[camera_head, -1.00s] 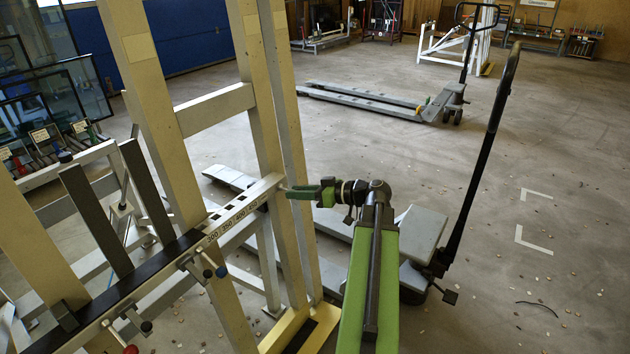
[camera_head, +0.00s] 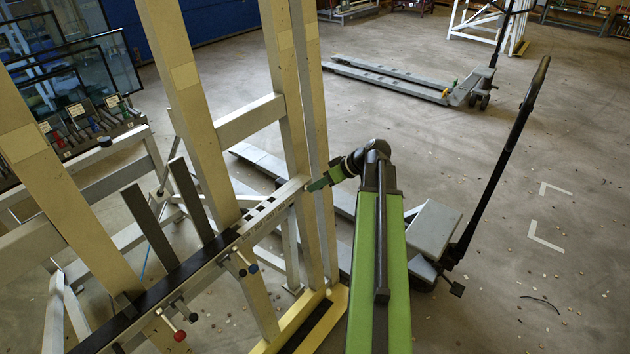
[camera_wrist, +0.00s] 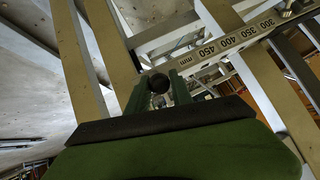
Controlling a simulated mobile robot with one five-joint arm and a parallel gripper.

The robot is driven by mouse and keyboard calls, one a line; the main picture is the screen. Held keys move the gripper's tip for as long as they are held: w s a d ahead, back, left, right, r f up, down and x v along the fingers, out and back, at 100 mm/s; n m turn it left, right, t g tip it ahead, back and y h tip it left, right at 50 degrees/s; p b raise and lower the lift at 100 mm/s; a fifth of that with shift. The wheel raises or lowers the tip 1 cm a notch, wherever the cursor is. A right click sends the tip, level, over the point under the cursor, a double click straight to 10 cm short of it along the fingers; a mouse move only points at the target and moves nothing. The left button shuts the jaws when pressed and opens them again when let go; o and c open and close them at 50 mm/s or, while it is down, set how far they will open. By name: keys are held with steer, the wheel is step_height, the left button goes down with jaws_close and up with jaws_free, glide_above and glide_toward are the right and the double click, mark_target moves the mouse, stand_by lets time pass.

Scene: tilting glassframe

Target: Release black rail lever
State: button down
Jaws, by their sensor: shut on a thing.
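My green gripper (camera_head: 318,184) is at the far right end of the measuring rail (camera_head: 262,216), by the upright beams of the frame. In the wrist view my gripper (camera_wrist: 158,88) has its two fingers closed around a dark round knob (camera_wrist: 158,83), apparently the black lever's end. The lever's shaft is hidden behind the knob and fingers. The rail's scale (camera_wrist: 235,40) shows beyond it, with marks from 300 to 450 mm. In the head view the held knob is too small to make out.
Levers with a blue knob (camera_head: 252,268) and a red knob (camera_head: 180,335) stick out along the rail's front. Tall beams (camera_head: 285,90) stand close to my gripper. A pallet truck (camera_head: 435,230) stands right of my arm. Open floor lies farther right.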

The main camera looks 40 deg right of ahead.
steer(key=shift+w+r, duration=0.15)
steer(key=shift+w, duration=0.05)
steer(key=c, duration=1.1)
jaws_free()
steer(key=shift+c, duration=0.2)
steer(key=shift+s, duration=0.1)
steer(key=p+v, duration=1.2)
steer(key=v, duration=0.5)
steer(key=shift+s, duration=0.1)
